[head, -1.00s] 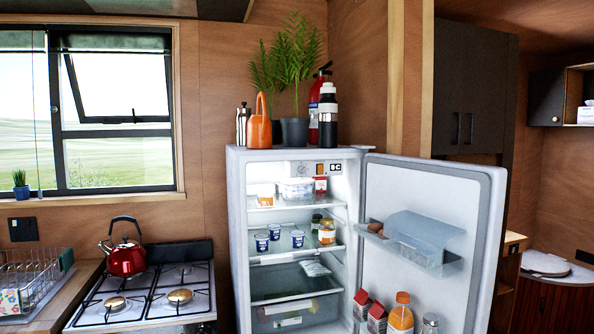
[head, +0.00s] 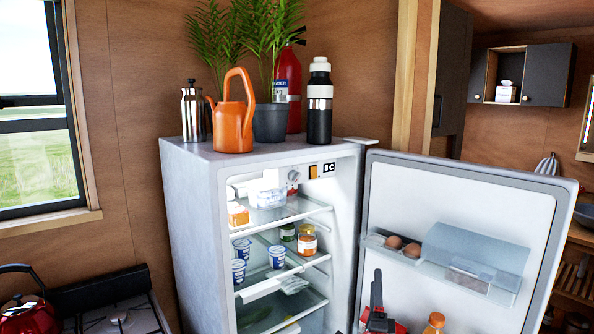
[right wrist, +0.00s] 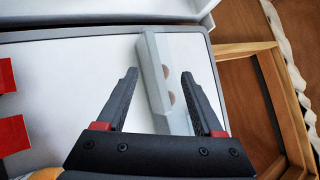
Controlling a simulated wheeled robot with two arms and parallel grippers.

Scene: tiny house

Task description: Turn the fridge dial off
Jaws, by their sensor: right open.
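The fridge (head: 195,200) stands with its door (head: 460,190) swung wide open to the right. A small white round dial (head: 293,176) shows at the top of the lit interior, left of an orange panel and a dark label. Its setting is too small to read. My right gripper (head: 377,290) is at the bottom of the head view, in front of the door's lower part, below and to the right of the dial. In the right wrist view, my right gripper (right wrist: 159,75) is open and empty, facing the inner door. My left gripper is not in view.
Yogurt cups (head: 278,256), jars (head: 307,240) and tubs fill the fridge shelves. The door's egg shelf (head: 440,262) juts out. An orange watering can (head: 233,125), plants, a bottle (head: 319,110) and an extinguisher stand on the fridge top. A stove (head: 115,318) is at lower left.

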